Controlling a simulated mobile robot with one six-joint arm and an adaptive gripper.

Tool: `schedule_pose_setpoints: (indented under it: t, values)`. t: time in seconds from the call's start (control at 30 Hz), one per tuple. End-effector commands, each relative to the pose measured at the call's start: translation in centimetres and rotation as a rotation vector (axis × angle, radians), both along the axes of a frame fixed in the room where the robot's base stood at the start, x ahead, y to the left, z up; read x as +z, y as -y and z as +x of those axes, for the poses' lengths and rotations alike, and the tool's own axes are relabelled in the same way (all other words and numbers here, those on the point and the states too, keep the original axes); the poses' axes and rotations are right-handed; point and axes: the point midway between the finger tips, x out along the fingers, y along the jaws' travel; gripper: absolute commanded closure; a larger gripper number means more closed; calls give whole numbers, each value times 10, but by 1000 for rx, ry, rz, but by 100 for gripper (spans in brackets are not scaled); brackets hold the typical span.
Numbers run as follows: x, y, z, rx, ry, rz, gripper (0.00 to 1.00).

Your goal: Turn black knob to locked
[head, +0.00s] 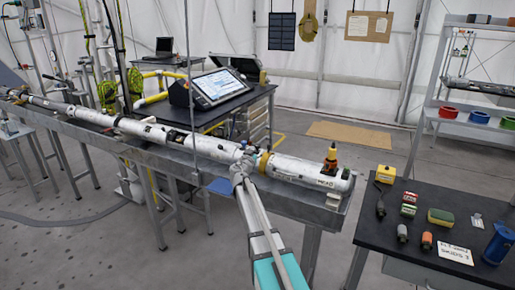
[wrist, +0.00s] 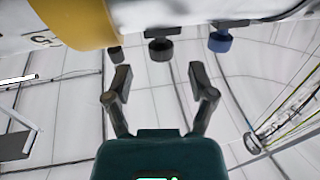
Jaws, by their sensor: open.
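In the wrist view a black knob (wrist: 160,48) hangs from the side of the white pipe (wrist: 30,18), in the middle of a row of knobs. A partly covered dark knob (wrist: 115,54) is left of it and a blue knob (wrist: 220,42) is right of it. My gripper (wrist: 160,80) is open and empty, its two fingers pointing at the row, with the black knob ahead of the gap between them. The fingers look apart from it. In the head view my gripper (head: 242,166) is beside the pipe near its yellow band (head: 264,163); the black knob is not clear there.
The long pipe (head: 310,172) lies on a grey bench (head: 290,199) and carries an orange-topped tool (head: 331,158) near its right end. A dark table (head: 400,245) at the right holds several small items. A laptop desk stands behind the pipe.

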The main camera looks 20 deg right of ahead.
Motion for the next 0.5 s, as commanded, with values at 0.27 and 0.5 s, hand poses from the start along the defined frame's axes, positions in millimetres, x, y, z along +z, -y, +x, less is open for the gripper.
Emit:
schedule_pose_setpoints:
  t: [0.27,0.5]
  values:
    - [0,22,29,1,0,0,28]
    - [0,30,36,1,0,0,28]
